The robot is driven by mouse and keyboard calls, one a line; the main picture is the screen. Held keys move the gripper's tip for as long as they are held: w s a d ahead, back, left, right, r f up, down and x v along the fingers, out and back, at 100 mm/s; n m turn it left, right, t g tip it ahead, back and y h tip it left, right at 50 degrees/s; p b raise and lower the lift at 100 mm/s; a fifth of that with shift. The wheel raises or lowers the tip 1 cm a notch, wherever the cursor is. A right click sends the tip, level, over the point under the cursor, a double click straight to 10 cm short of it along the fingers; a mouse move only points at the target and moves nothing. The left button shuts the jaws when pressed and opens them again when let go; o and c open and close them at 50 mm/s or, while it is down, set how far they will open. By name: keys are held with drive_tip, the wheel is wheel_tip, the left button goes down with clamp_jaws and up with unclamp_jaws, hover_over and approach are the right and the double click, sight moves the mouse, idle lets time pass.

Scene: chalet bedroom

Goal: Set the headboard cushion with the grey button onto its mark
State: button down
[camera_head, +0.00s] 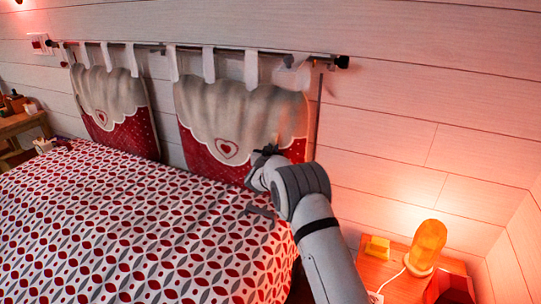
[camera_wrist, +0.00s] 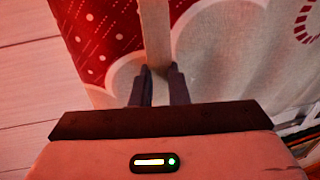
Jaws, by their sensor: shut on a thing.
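Two headboard cushions, red below and pale with a scalloped edge above, hang by white tabs from a rod on the wall. The right cushion (camera_head: 235,105) has a heart patch, and my gripper (camera_head: 268,152) is at its lower right front. In the wrist view the fingers of my gripper (camera_wrist: 159,70) are shut on a narrow pale strip (camera_wrist: 155,30) at the face of this cushion (camera_wrist: 225,55). The left cushion (camera_head: 108,95) hangs apart from my gripper. I cannot make out a grey button or a clear mark; my gripper hides part of the right cushion.
The rod (camera_head: 200,47) runs along the plank wall. A bed with a patterned cover (camera_head: 140,225) lies below the cushions. A bedside table (camera_head: 405,287) at the lower right bears a glowing lamp (camera_head: 427,245) and a yellow block (camera_head: 377,247). The wall right of the cushions is mostly bare.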

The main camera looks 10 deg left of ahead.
drive_tip(key=shift+s+d, duration=0.1)
drive_tip(key=shift+d, duration=0.35)
drive_tip(key=shift+a, duration=0.1)
drive_tip(key=c, duration=1.4)
unclamp_jaws()
drive_tip(key=shift+s, duration=0.15)
drive_tip(key=s+b, duration=0.1)
drive_tip(key=s, duration=0.6)
drive_tip(key=shift+s+a+b, duration=0.25)
drive_tip(key=shift+a+b, duration=0.05)
drive_tip(key=shift+a, duration=0.1)
